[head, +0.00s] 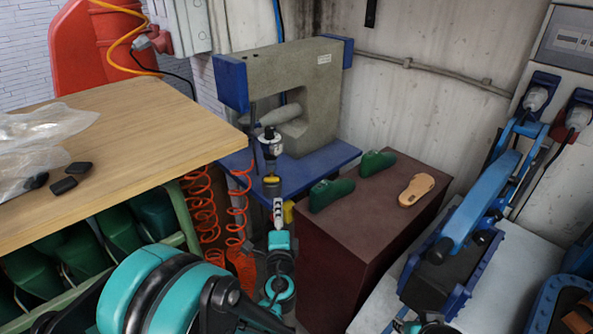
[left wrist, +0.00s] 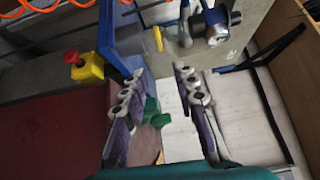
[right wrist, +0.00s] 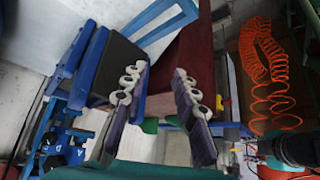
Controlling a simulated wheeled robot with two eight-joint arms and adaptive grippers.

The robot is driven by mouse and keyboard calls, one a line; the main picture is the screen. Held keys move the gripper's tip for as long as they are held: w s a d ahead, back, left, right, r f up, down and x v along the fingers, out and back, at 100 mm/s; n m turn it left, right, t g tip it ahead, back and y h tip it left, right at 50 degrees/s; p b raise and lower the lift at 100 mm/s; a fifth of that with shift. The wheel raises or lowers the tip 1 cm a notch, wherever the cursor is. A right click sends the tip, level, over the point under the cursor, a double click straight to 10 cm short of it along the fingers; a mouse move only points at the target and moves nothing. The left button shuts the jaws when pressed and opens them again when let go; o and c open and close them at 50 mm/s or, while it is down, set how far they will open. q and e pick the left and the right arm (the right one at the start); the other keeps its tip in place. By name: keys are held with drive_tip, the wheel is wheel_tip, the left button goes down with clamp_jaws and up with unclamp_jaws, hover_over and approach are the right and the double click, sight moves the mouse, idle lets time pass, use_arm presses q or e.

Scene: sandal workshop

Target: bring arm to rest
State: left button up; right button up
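My left gripper (left wrist: 158,72) is open, with its two fingers apart and nothing between them. In the head view my left arm rises in front of the grey press (head: 318,100), and its fingers are not clear there. My right gripper (right wrist: 161,69) is also open and empty. Only a small teal part of my right arm shows at the bottom of the head view. A green shoe form shows past the fingers in the left wrist view (left wrist: 153,112), and green shows low between the fingers in the right wrist view.
A dark red cabinet (head: 340,248) carries two green forms (head: 331,193) and a tan sole (head: 416,190). A wooden table (head: 130,150) stands left, with plastic bags on it. Orange coiled hoses (head: 203,210) hang beside it. A blue clamp machine (head: 470,215) stands right.

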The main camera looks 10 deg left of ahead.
use_arm(q)
drive_tip(key=shift+a, duration=0.1)
drive_tip(key=s+a+n+g+y, duration=0.1)
drive_tip(key=s+a+n+g, duration=0.65)
drive_tip(key=s+n, duration=0.3)
drive_tip(key=s+d+f+n+g+h, duration=0.1)
drive_tip(key=s+d+f+n+h, duration=0.1)
drive_tip(key=s, duration=0.5)
drive_tip(key=s+d+f+n+g+h, duration=0.2)
drive_tip(key=s+d+n+h, duration=0.1)
drive_tip(key=s, duration=0.4)
drive_tip(key=shift+d+f, duration=0.15)
drive_tip(key=shift+d, duration=0.25)
